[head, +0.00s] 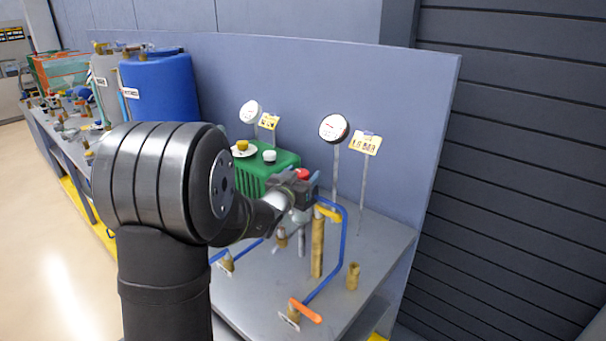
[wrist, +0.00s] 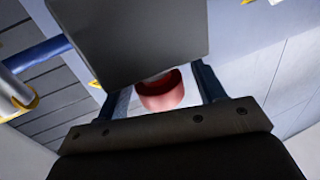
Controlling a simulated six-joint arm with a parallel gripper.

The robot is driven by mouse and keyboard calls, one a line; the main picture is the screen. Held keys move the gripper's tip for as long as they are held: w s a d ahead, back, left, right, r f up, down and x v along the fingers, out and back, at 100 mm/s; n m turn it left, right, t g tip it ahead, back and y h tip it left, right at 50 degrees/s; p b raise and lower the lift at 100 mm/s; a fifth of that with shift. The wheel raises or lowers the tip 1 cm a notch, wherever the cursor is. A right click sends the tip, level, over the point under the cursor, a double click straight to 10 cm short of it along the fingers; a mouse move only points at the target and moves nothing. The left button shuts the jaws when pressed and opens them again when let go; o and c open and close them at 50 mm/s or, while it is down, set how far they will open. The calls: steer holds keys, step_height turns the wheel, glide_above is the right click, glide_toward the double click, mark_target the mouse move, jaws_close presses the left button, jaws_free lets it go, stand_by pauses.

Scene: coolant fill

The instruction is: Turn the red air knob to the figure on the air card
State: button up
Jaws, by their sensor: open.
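The red air knob (head: 303,174) shows just above my gripper (head: 304,190) in the head view, partly hidden by it. In the wrist view the red knob (wrist: 160,93) sits in the gap between the two fingers of my open gripper (wrist: 160,86). A gap shows on each side of it, and a grey slab (wrist: 130,40) covers its upper part. A yellow card (head: 366,143) stands on a thin post at the right; it seems to read in BAR, but its figure is too small to be sure of. A round white gauge (head: 333,128) stands beside it.
A green box (head: 283,170) with a yellow and a white knob on top stands behind my gripper. Blue pipe (head: 348,235), brass posts (head: 318,245) and an orange lever (head: 306,312) stand around it on the grey bench (head: 385,255). A second gauge (head: 250,111) and card (head: 269,121) are farther left.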

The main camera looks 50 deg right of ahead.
steer(key=shift+w+d, duration=0.2)
steer(key=shift+d, duration=0.35)
steer(key=c, duration=1)
